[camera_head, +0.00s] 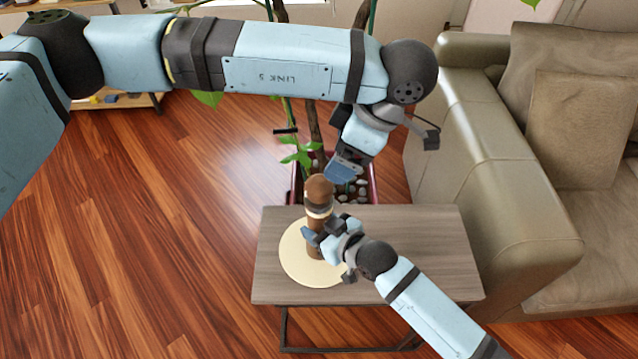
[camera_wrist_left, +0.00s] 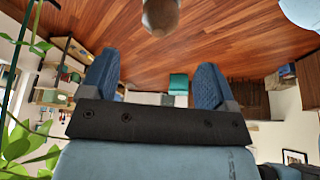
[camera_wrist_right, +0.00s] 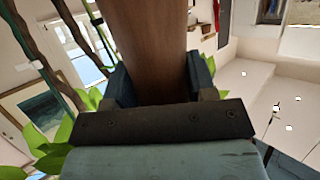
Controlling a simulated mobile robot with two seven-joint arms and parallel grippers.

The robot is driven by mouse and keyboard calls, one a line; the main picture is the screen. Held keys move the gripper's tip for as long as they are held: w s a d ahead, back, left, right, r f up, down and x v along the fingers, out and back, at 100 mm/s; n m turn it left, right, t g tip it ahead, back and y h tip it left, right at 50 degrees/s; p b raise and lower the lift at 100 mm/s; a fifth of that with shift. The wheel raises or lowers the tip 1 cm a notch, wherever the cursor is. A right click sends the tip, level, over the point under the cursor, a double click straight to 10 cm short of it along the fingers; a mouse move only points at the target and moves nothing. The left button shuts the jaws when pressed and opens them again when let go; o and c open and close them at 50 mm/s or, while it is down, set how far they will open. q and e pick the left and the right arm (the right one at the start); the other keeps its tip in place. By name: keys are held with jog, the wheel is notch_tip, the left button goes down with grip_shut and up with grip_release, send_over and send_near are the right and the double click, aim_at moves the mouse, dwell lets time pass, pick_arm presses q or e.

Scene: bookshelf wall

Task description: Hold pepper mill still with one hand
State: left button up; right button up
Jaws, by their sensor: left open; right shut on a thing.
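The brown wooden pepper mill (camera_head: 319,189) stands upright on a round cream mat (camera_head: 297,262) on a small grey-brown side table (camera_head: 430,240). My right gripper (camera_head: 318,232) is shut on the mill's body, below its pale ring. In the right wrist view the brown mill body (camera_wrist_right: 149,45) fills the space between the fingers (camera_wrist_right: 158,85). My left gripper (camera_head: 345,170) is just above and right of the mill's round top, apart from it. In the left wrist view its fingers (camera_wrist_left: 154,85) are spread and empty, and the mill's top (camera_wrist_left: 161,15) shows at the upper edge.
A planter with a green plant (camera_head: 300,155) stands right behind the table. A beige sofa (camera_head: 490,170) is close on the right. The wooden floor (camera_head: 150,250) is clear on the left. My left arm crosses the upper part of the head view.

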aim_at(324, 180)
pick_arm(q)
jog(key=x, duration=1.1)
jog(key=shift+f, duration=0.1)
jog(key=c, duration=0.9)
